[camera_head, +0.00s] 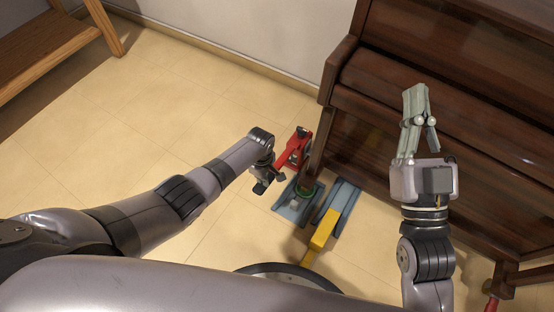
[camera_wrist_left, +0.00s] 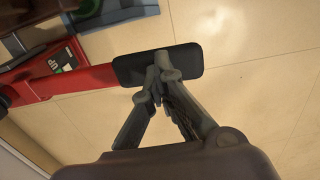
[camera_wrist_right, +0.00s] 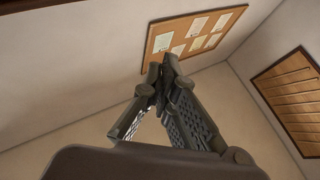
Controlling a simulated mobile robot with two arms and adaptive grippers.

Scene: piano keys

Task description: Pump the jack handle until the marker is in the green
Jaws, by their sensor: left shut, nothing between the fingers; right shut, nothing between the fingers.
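The red jack (camera_head: 297,148) stands on the floor beside the piano's front leg. Its red handle (camera_wrist_left: 85,78) ends in a flat black pad (camera_wrist_left: 185,62), clear in the left wrist view. My left gripper (camera_head: 261,188) is shut and empty, low by the handle. In the left wrist view its fingertips (camera_wrist_left: 160,65) overlap the black pad; I cannot tell whether they touch it. A small dark gauge plate with a green patch (camera_wrist_left: 60,62) shows on the jack; the marker cannot be made out. My right gripper (camera_head: 416,92) is shut and empty, raised in front of the piano.
The brown piano (camera_head: 450,90) fills the right side. Blue-grey channels (camera_head: 343,196) and a yellow block (camera_head: 322,230) lie near its leg. A wooden bench (camera_head: 45,45) stands at the top left. The tiled floor (camera_head: 120,155) left of the jack is clear.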

